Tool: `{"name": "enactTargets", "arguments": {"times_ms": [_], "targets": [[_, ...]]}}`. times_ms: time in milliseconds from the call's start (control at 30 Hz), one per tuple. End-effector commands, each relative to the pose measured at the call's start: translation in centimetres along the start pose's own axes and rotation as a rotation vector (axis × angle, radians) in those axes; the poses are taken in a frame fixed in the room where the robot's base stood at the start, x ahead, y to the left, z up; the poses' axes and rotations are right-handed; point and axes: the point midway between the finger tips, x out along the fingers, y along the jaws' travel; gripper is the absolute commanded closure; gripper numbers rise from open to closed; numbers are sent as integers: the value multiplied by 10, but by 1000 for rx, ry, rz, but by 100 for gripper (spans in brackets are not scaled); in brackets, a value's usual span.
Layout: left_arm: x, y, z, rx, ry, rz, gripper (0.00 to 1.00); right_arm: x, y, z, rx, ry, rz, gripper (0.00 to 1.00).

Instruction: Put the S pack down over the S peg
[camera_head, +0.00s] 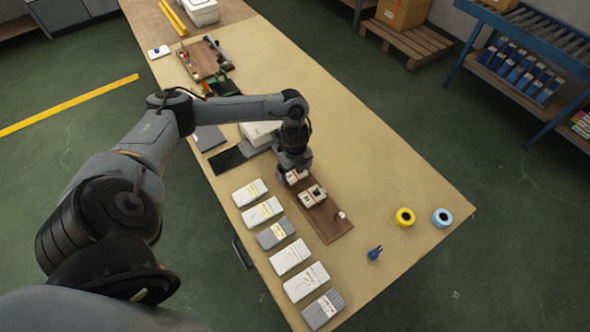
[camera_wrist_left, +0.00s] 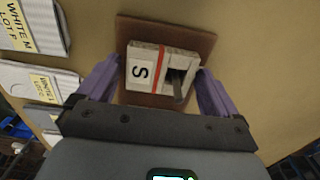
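The S pack (camera_wrist_left: 158,72) is a pale folded pack with a red band and a black S on its label. It sits at the end of a brown board (camera_wrist_left: 165,28). A grey upright piece, seemingly the S peg (camera_wrist_left: 178,84), shows in a dark opening at its right side. My left gripper (camera_wrist_left: 160,72) has its purple fingers either side of the pack, with a narrow gap visible on the left. In the head view my left gripper (camera_head: 292,166) is low over the board's far end, partly hiding a pack (camera_head: 297,176). My right gripper is out of view.
Another banded pack (camera_head: 312,194) and a bare pale peg (camera_head: 341,214) stand on the board. Several labelled flat packs (camera_head: 290,257) line the table's left edge. Yellow (camera_head: 404,217) and blue (camera_head: 442,217) rolls and a small blue item (camera_head: 375,253) lie right.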

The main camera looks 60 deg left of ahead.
Motion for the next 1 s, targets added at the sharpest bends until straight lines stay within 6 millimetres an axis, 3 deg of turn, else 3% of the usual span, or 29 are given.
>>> {"name": "enactTargets", "arguments": {"times_ms": [267,467,800,1000], "targets": [[-1,0,0,0,0,0,0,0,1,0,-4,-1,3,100],[-16,-1,0,0,0,-2,0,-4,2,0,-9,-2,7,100],[-81,-1,1,1,-2,-4,0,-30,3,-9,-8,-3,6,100],[-109,-1,0,0,-1,-3,0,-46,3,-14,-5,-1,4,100]]}}
